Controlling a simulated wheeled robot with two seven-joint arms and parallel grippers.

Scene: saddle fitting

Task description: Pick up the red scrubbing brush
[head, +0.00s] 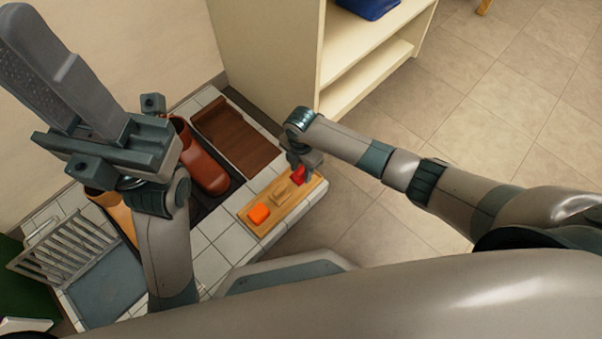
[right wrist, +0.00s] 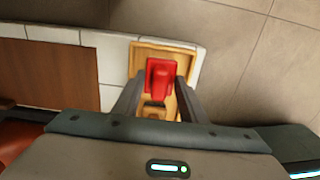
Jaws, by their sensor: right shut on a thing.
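The red scrubbing brush (head: 298,175) is at the far right end of a wooden tray (head: 248,213). My right gripper (head: 301,168) comes down over it from above. In the right wrist view the red brush (right wrist: 161,76) sits between the two fingers of my right gripper (right wrist: 157,98), which is shut on it. The brush is in or just above the tray; I cannot tell whether it touches the tray floor. My left gripper (head: 62,85) is raised at the left, close to the head camera and away from the brush; its finger gap is not clear.
The tray also holds an orange block-like item (head: 259,213) and a light wooden item (head: 282,192). It lies on a white tiled ledge (head: 235,243). A brown wooden board (head: 236,135), brown boots (head: 204,165) and a metal rack (head: 62,252) are nearby. A cream shelf (head: 265,50) stands behind.

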